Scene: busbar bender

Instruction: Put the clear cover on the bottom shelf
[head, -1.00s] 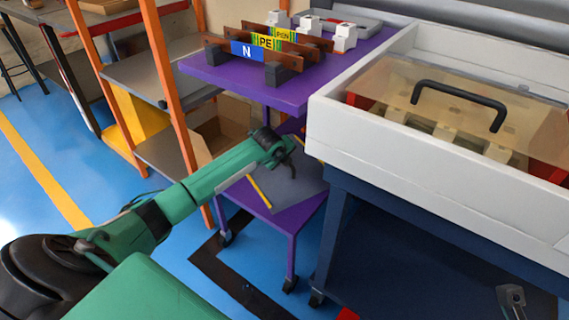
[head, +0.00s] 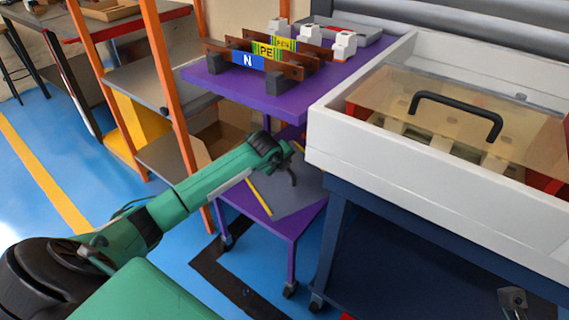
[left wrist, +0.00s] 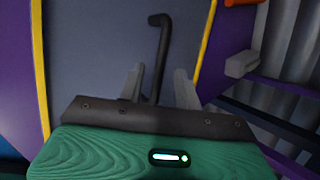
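The clear cover (head: 295,199) is a see-through panel with yellow edge strips, at the purple cart's bottom shelf (head: 281,226). It looks grey against the shelf. Its black handle (head: 293,178) stands up from it. My left gripper (head: 289,160) is at the handle. In the left wrist view the two fingers of my left gripper (left wrist: 159,88) are apart, with the handle (left wrist: 160,55) between them and a gap on each side. The panel (left wrist: 90,45) lies beyond, between two yellow edges. I cannot tell if it rests fully on the shelf.
The cart's purple top (head: 250,92) overhangs the bottom shelf and carries busbars (head: 246,60) and white blocks (head: 343,45). An orange-post rack (head: 166,90) stands left. The white machine (head: 400,165), with an amber panel and black handle (head: 455,104), stands right.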

